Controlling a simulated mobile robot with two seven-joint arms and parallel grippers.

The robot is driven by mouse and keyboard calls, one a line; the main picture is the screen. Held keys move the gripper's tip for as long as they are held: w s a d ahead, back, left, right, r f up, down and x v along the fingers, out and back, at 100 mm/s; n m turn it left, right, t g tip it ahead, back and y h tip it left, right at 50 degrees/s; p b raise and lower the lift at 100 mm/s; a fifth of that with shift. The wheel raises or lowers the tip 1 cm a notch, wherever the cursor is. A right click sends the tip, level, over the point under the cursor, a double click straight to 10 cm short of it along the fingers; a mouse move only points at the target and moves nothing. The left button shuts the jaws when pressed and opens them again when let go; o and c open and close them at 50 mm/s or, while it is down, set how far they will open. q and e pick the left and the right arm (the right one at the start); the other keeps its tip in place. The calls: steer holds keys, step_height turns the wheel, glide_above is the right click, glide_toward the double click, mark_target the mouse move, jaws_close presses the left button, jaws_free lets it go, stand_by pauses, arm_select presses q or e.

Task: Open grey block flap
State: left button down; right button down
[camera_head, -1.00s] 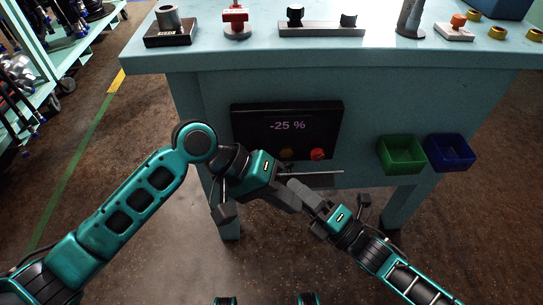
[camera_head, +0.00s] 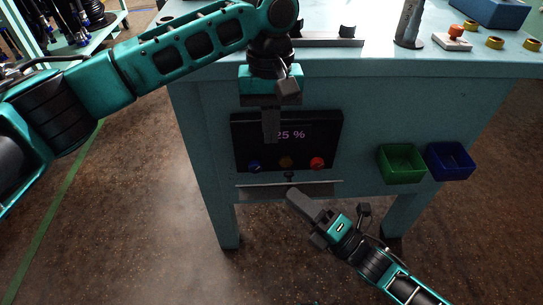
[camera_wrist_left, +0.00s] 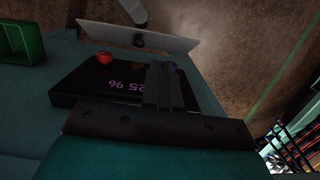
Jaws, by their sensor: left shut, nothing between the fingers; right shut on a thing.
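A grey flap panel (camera_head: 255,191) with a thin light edge juts out below the black display box on the front of the workbench. A small black knob (camera_head: 290,176) shows at its middle. The flap also shows in the left wrist view as a pale tilted plate (camera_wrist_left: 180,45). My right gripper (camera_head: 294,194) is shut at the flap's middle, with its tips over the panel; exactly what lies between them is hidden. My left gripper (camera_head: 271,138) is shut and empty, pointing down in front of the display, above the flap. Its fingers also show in the left wrist view (camera_wrist_left: 163,90).
The display box (camera_head: 325,145) has blue, yellow and red buttons along its bottom. Green (camera_head: 402,160) and blue (camera_head: 450,160) bins hang to its right. The bench top (camera_head: 400,65) carries several parts. My left arm crosses the upper left. Floor below is clear.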

mark_target(272, 185)
arm_select(q)
steer(key=f, duration=0.6)
steer(key=s+f, duration=0.1)
steer(key=f, duration=0.2)
steer(key=shift+f, duration=0.35)
arm_select(e)
steer(key=shift+f, duration=0.5)
arm_select(q)
steer(key=shift+s, duration=0.15)
steer(key=shift+s+f+t, duration=0.3)
steer(key=shift+s+f, duration=0.1)
steer(key=shift+s, duration=0.2)
arm_select(e)
steer(key=shift+w, duration=0.1)
steer(key=shift+r, duration=0.1)
